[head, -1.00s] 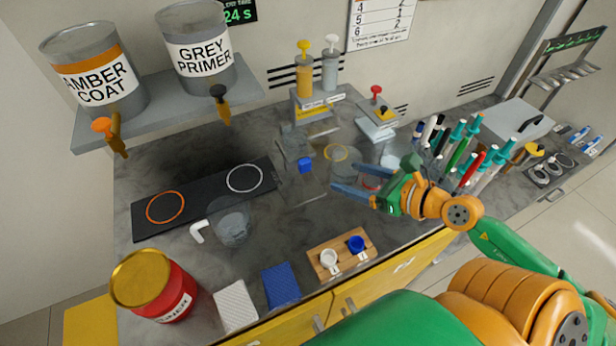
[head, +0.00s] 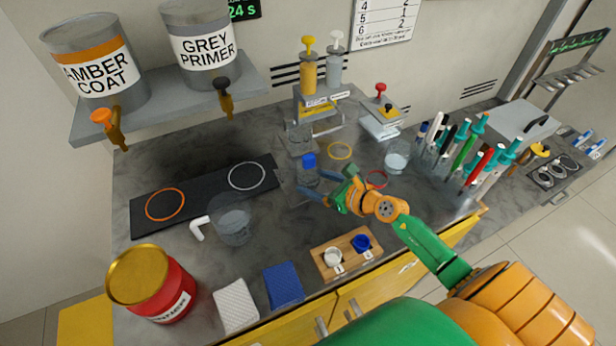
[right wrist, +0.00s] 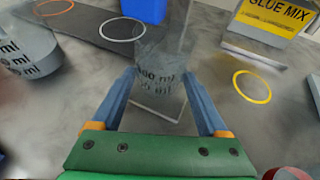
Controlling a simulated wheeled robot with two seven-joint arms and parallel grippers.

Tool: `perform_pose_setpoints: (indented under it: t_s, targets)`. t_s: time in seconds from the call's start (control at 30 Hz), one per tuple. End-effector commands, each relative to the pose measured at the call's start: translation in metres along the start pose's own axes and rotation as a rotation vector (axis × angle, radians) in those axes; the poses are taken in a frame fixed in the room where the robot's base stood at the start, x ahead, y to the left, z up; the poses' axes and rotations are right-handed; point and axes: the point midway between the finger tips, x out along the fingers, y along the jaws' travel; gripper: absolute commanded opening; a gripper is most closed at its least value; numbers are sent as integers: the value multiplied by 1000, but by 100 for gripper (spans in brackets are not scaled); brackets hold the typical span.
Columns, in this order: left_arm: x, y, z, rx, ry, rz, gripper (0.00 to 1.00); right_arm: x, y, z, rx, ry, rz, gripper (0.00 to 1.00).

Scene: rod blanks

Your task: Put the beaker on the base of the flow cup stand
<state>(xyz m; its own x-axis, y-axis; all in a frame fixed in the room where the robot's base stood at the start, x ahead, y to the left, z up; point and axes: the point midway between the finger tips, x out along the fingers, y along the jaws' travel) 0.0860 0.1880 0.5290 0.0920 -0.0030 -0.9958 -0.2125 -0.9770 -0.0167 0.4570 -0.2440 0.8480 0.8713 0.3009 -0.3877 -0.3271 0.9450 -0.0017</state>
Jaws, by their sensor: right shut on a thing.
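The clear beaker (right wrist: 158,78), with dark ml markings, is between the fingers of my right gripper (head: 322,192). The right gripper also shows in the right wrist view (right wrist: 160,105), shut on the beaker. The flow cup stand has a pale, see-through base plate (right wrist: 168,112), a post and a blue cup (head: 309,160). The beaker is at the base plate, below the blue cup in the head view; I cannot tell whether its bottom touches the plate. The blue cup is cut off at the top of the right wrist view (right wrist: 145,8). My left gripper is not in view.
A clear jug (head: 232,222) with a white handle stands left of the stand. A black mat (head: 205,193) with two rings lies behind it. Another clear container (head: 397,158) and a rack of pens (head: 465,150) are to the right. A wooden cup tray (head: 345,252) lies in front.

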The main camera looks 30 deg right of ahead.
Motion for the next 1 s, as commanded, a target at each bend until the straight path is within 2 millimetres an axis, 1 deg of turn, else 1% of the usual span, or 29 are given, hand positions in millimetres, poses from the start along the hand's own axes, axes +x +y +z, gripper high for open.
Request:
perform_pose_setpoints:
  t_s: [0.03, 0.1, 0.13, 0.17, 0.2, 0.43, 0.57, 0.6, 0.63, 0.67, 0.9, 0.93, 1.0]
  targets:
    - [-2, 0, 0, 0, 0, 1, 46, 11, 0, 8, 2, -6, -1, 20]
    - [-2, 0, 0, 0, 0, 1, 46, 23, 0, 12, 1, -4, 0, 20]
    - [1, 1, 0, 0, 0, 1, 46, 27, 0, 8, 2, -2, 1, 20]
    - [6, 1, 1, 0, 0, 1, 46, 29, 0, 0, 2, 0, 1, 20]
    - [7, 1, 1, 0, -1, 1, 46, 29, 0, -2, 1, 0, 0, 20]
    - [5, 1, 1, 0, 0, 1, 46, 28, 0, -1, -1, 0, 0, 20]
    - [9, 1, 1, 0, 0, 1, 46, 30, 0, -6, -1, 0, 0, 20]
    - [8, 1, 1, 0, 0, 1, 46, 29, 0, -4, 0, 0, 0, 88]
    - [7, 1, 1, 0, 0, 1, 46, 29, 0, -4, 0, 0, 0, 96]
    - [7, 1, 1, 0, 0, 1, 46, 29, 0, -4, 0, 0, 0, 100]
    - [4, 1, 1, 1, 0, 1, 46, 28, 0, -1, 0, -1, 0, 100]
    - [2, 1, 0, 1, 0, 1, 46, 27, 0, 2, 0, -1, 0, 100]
    - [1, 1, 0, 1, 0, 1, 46, 18, -1, -1, -1, 1, -1, 100]
